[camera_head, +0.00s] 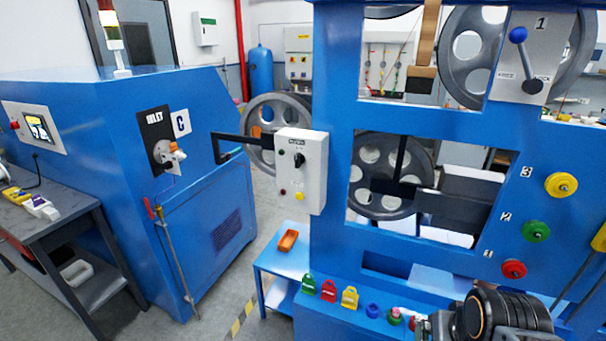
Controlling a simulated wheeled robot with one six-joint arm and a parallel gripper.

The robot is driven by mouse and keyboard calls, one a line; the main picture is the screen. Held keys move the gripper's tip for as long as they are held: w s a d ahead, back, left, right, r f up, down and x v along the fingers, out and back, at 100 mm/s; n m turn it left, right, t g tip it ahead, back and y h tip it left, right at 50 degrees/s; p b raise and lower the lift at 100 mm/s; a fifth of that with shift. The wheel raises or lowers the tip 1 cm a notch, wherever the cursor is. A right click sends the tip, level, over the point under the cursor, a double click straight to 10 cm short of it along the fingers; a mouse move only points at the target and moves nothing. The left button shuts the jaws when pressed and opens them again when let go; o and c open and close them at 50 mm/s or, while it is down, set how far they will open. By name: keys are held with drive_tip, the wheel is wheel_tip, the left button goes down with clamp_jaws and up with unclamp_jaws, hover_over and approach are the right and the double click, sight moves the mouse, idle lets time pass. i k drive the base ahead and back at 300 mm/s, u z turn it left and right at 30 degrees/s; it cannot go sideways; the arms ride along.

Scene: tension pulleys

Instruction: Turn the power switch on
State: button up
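A pale grey control box (301,171) is mounted on the left side of the blue machine frame. It carries a black rotary switch (299,160) under a small label too blurred to read, a red button or lamp (283,192) and a yellow button (299,197). I cannot tell for sure that this rotary switch is the power switch, or which position it is in. Part of my dark arm shows at the lower right, well below and right of the box and apart from it. My gripper's fingers do not show.
The blue frame (335,120) holds large grey pulleys. A lever with a blue knob (518,35) is at upper right. Several coloured padlocks, including a green one (308,285), line the lower ledge. A blue cabinet (110,180) stands left, with open floor (235,290) between.

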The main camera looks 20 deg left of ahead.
sight(299, 158)
drive_tip(key=u, duration=0.45)
drive_tip(key=k, duration=0.6)
drive_tip(key=u, duration=1)
drive_tip(key=k, duration=0.7)
drive_tip(key=z, duration=0.4)
drive_tip(key=i, duration=1.7)
drive_tip(key=u, duration=0.75)
